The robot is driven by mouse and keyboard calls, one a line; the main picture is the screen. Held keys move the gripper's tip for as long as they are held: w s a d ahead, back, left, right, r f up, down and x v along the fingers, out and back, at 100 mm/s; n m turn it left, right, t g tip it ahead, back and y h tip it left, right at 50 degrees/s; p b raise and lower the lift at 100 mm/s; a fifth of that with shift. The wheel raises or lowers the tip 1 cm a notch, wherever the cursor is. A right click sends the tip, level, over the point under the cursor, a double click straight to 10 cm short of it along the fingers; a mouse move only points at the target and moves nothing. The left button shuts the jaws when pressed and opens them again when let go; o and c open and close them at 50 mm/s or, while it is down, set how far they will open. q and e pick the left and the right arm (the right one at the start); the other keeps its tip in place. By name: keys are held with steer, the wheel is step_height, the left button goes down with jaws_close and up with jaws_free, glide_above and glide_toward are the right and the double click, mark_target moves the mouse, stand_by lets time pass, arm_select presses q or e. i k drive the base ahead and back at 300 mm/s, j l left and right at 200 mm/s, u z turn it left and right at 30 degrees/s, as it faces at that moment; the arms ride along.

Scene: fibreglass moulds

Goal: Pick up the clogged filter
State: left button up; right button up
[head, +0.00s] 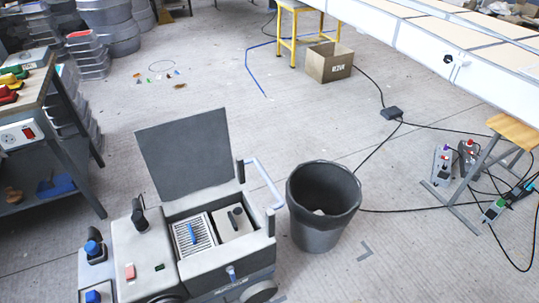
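A grey machine (145,262) stands at the bottom centre left with its dark lid (185,155) raised. In its open compartment sits a pale slatted filter (185,241) with a blue handle, lying flat on the left side. I take this to be the clogged filter, but cannot see dirt on it at this size. Beside it on the right is a pale flat part (228,232) with a dark handle. Neither of my grippers is in view.
A dark bin (316,235) with something pale inside stands right of the machine. A pale blue bar (263,180) rises between them. A cardboard box (329,64), cables and a stool (515,130) lie further off. A workbench (62,135) is at left. The middle floor is mostly clear.

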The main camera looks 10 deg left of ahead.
mark_target(193, 237)
steer(key=l+u, duration=0.1)
steer(key=u, duration=0.55)
steer(key=l+u, duration=0.4)
steer(key=l, duration=0.15)
steer(key=l+u, duration=0.35)
steer(key=l, duration=0.65)
steer(key=k+l+u, duration=0.1)
steer(key=l, duration=0.4)
steer(key=k+l, duration=0.1)
steer(key=l, duration=0.35)
steer(key=u, duration=0.05)
